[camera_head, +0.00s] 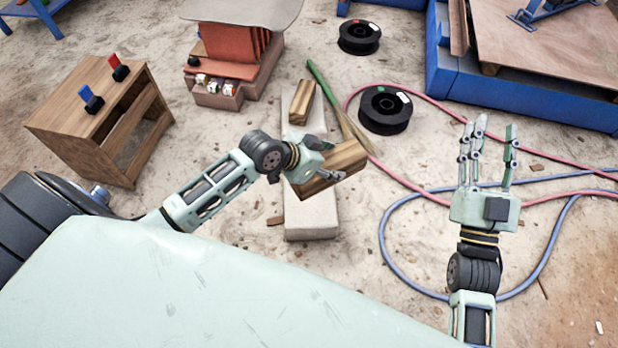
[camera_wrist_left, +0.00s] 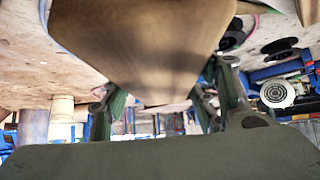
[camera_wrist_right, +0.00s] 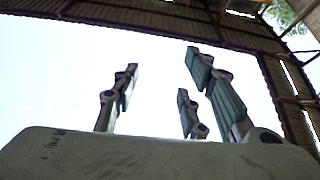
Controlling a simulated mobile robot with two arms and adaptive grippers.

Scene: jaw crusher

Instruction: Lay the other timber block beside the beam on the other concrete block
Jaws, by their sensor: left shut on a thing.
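My left gripper (camera_head: 325,162) is shut on a wooden timber block (camera_head: 345,160) and holds it over a pale concrete block (camera_head: 312,215). In the left wrist view the held timber block (camera_wrist_left: 140,45) fills the upper middle, between the fingers. A smaller-looking piece of timber (camera_head: 302,102) lies on the far end of the pale concrete. The hand hides the middle, so I cannot tell if the concrete is one piece or two. I cannot make out a separate beam. My right gripper (camera_head: 487,150) is open and empty, fingers up; the right wrist view shows its spread fingers (camera_wrist_right: 160,95).
A green-handled tool (camera_head: 325,85) lies right of the concrete. Black spools (camera_head: 385,108), a red hose (camera_head: 420,95) and a blue hose (camera_head: 385,245) lie on the ground to the right. A wooden stand (camera_head: 65,130) and a reddish stack (camera_head: 232,90) stand at the left and back.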

